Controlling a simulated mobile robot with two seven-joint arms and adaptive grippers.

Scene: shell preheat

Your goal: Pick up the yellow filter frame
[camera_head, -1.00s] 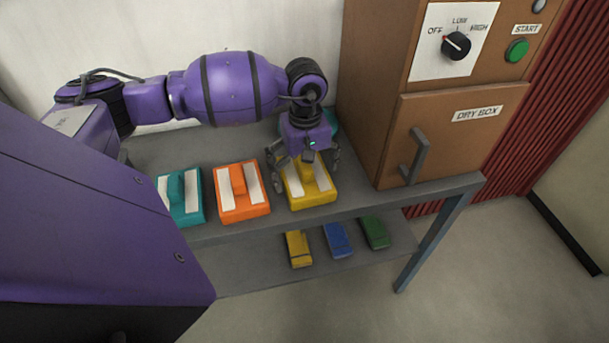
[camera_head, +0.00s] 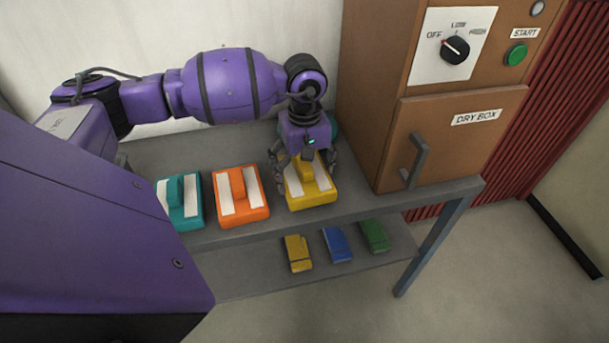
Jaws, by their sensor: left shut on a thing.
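The yellow filter frame (camera_head: 312,196) sits on the grey table's upper shelf, at the right end of a row of frames. It is a yellow block with white strips and a raised middle grip. My left gripper (camera_head: 306,168) is directly above it, pointing down, with its fingers shut on the frame's raised grip. The gripper hides the back part of the frame. The frame looks to rest on the shelf. My right gripper is not in view.
An orange frame (camera_head: 241,206) and a teal frame (camera_head: 187,213) stand to the left. The brown dry box (camera_head: 430,149), with a handle and dial, stands close on the right. Yellow, blue and green blocks lie on the lower shelf (camera_head: 252,272).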

